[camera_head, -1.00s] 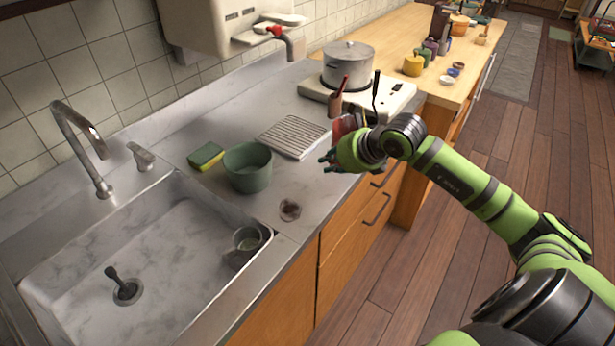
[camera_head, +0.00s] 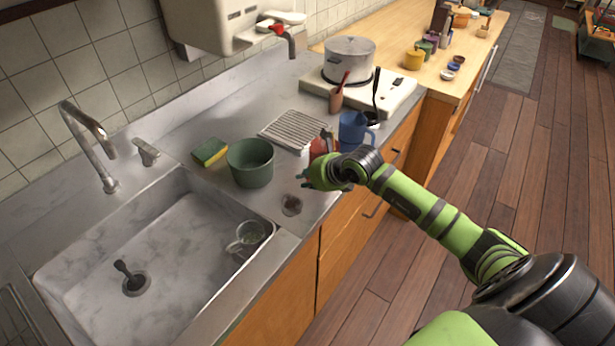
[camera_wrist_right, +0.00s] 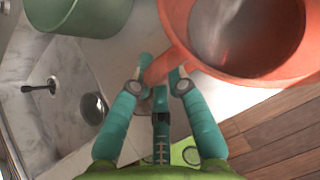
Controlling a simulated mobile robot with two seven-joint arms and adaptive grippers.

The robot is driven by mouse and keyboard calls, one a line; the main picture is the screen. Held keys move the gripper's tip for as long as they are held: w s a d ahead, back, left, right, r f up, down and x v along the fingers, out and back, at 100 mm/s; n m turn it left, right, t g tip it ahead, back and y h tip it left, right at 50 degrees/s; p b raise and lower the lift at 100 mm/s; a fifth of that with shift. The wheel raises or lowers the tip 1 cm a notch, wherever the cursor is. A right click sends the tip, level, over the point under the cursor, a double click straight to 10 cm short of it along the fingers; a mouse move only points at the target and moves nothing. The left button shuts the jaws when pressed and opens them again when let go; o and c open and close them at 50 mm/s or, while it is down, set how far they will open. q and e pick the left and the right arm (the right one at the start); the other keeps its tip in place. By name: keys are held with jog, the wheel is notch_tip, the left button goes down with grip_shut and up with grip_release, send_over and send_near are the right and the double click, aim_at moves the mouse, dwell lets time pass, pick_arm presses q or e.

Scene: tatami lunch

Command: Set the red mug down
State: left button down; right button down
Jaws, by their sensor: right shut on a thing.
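My right gripper (camera_head: 309,172) is over the front of the counter, right of the green bowl. It is shut on the handle of the red mug (camera_head: 320,147). In the head view the gripper hides much of the mug. I cannot tell whether its base touches the counter (camera_head: 225,205). My left gripper is not in view.
The green bowl (camera_head: 250,163) stands left of the mug, with a sponge (camera_head: 210,152) beyond. A drying rack (camera_head: 294,129) lies behind. A blue mug (camera_head: 354,130) stands to the right, near the stove (camera_head: 398,88). The sink (camera_head: 180,255) holds a cup (camera_head: 247,238). A small round item (camera_head: 291,205) lies near the counter's front edge.

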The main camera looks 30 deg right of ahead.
jog(key=c, duration=1.2)
grip_release()
jog(key=shift+f, duration=0.1)
jog(key=shift+r, duration=0.25)
jog(key=shift+s+d+r, duration=0.15)
jog(key=shift+s, duration=0.1)
jog(key=shift+b+v, duration=1.1)
jog(key=shift+v, duration=4.6)
